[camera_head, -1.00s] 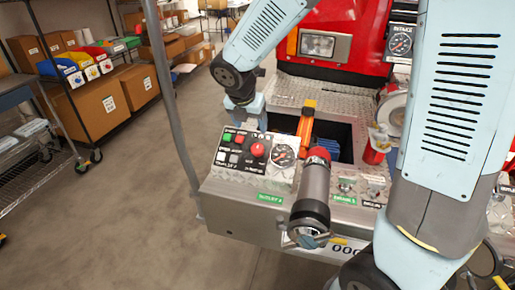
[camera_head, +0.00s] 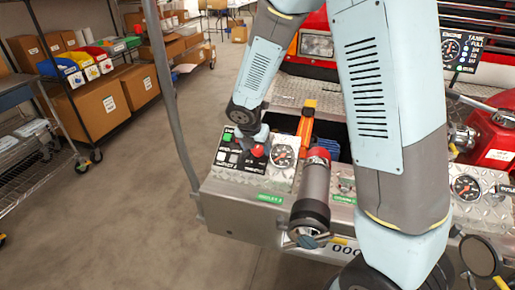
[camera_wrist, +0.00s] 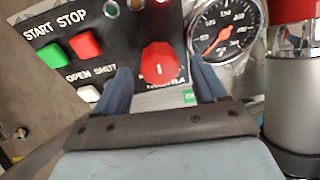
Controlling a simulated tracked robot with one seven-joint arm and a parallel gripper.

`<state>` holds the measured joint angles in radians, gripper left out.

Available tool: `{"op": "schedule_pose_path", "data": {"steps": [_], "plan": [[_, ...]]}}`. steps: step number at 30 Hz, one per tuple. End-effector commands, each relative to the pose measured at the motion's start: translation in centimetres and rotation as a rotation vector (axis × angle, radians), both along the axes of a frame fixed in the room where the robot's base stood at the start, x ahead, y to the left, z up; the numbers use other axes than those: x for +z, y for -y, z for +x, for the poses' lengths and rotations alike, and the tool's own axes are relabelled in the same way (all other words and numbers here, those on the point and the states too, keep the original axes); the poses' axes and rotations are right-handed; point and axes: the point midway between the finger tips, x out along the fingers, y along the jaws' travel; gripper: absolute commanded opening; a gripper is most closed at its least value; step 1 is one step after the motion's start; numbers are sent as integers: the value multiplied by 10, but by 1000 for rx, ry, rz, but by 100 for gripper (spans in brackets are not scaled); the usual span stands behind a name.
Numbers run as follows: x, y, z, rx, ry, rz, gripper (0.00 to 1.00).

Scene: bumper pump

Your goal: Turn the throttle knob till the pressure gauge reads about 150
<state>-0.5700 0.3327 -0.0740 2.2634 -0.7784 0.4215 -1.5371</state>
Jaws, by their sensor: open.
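The red throttle knob (camera_wrist: 160,65) is on the dark control panel (camera_wrist: 105,20); in the head view the knob (camera_head: 257,151) is partly covered by my gripper (camera_head: 250,137). In the wrist view my gripper (camera_wrist: 161,72) is open, with one dark blue finger on each side of the knob. I see gaps there and no clear contact.
Green (camera_wrist: 52,56) and red (camera_wrist: 85,45) buttons and a pale button (camera_wrist: 88,94) sit left of the knob. A grey cylindrical pipe fitting (camera_head: 311,195) stands close at the panel's right. An orange bar (camera_head: 306,120) rises behind. Shelves with boxes (camera_head: 92,103) stand far left.

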Motion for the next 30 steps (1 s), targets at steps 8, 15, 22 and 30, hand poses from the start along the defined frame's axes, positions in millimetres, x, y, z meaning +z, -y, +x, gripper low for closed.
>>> {"op": "schedule_pose_path", "data": {"steps": [8, 15, 22, 30], "plan": [[-8, 2, 3, 0, 0, 0, 71], [-8, 2, 3, 0, 0, 0, 65], [-8, 2, 3, -1, 0, 0, 43], [-8, 2, 3, -1, 0, 0, 17]]}}
